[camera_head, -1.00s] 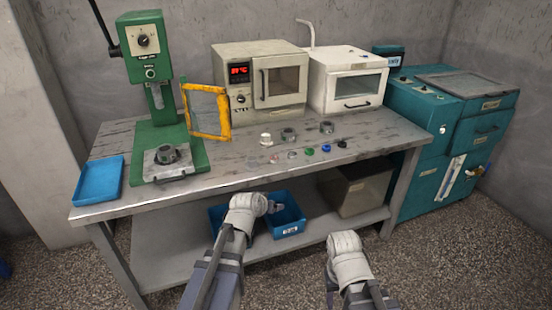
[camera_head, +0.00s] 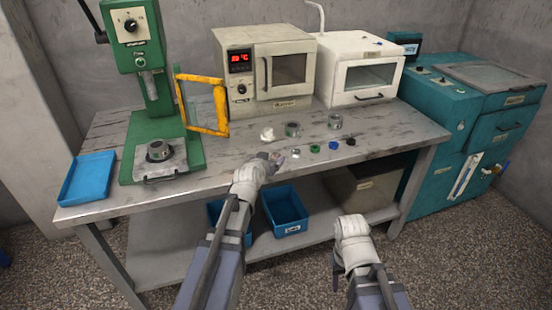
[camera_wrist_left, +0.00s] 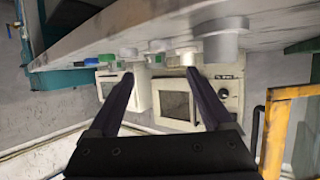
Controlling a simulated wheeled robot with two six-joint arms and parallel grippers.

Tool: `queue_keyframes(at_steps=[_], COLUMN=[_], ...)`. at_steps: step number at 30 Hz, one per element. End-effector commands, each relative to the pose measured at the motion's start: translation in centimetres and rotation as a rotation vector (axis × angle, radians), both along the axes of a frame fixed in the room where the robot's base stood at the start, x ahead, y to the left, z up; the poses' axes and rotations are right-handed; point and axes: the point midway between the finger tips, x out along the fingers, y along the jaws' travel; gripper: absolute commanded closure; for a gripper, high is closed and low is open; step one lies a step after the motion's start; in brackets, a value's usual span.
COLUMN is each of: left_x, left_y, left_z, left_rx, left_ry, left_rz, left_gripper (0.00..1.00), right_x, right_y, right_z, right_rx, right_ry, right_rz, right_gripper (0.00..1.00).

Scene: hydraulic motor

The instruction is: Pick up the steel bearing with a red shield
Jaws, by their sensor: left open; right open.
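My left gripper (camera_head: 272,158) is open and reaches over the front edge of the bench, close to a row of small parts. It shows in the left wrist view with its two dark fingers (camera_wrist_left: 162,95) apart and nothing between them. A small ring-like part (camera_head: 295,153) lies just right of the fingertips. A small pinkish part (camera_head: 281,153) shows beside the fingertips, partly covered; I cannot tell for sure whether it is the red-shielded bearing. No red shield is clear in the wrist view. My right gripper (camera_head: 352,228) is low in front of the bench, away from the parts.
Green (camera_head: 315,149), blue (camera_head: 334,145) and black (camera_head: 351,142) parts lie to the right. A green press (camera_head: 196,150), yellow-framed panel (camera_head: 221,110) and oven (camera_head: 247,85) stand on the bench (camera_head: 400,135).

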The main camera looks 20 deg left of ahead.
Motion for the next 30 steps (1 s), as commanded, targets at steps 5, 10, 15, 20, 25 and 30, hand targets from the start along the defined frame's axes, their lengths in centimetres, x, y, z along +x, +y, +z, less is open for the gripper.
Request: queue_keyframes(at_steps=[5,10,15,20,25,30], left_x=[1.2,1.6,3.1,5.1,5.5,5.4], left_y=[0.0,0.0,0.2,0.3,0.2,0.2], left_z=[-0.6,-1.2,-3.0,-3.9,-3.9,-3.9], left_rx=[0.000,0.000,0.000,0.000,0.000,0.000], left_ry=[0.000,0.000,0.001,0.000,0.000,0.000], left_rz=[0.000,0.000,0.000,-0.001,-0.001,-0.001], left_gripper=[0.16,0.16,0.16,0.16,0.16,0.23], right_x=[0.0,0.0,0.0,0.0,0.0,0.0], right_y=[0.0,0.0,0.0,0.0,0.0,0.0], right_z=[-0.6,-1.2,-3.0,-3.9,-3.9,-3.9], right_rx=[0.000,0.000,0.000,0.000,0.000,0.000], right_ry=[0.000,0.000,0.000,0.000,0.000,0.000], right_rz=[0.000,0.000,0.000,0.000,0.000,0.000], right_gripper=[0.50,0.50,0.50,0.50,0.50,0.50])
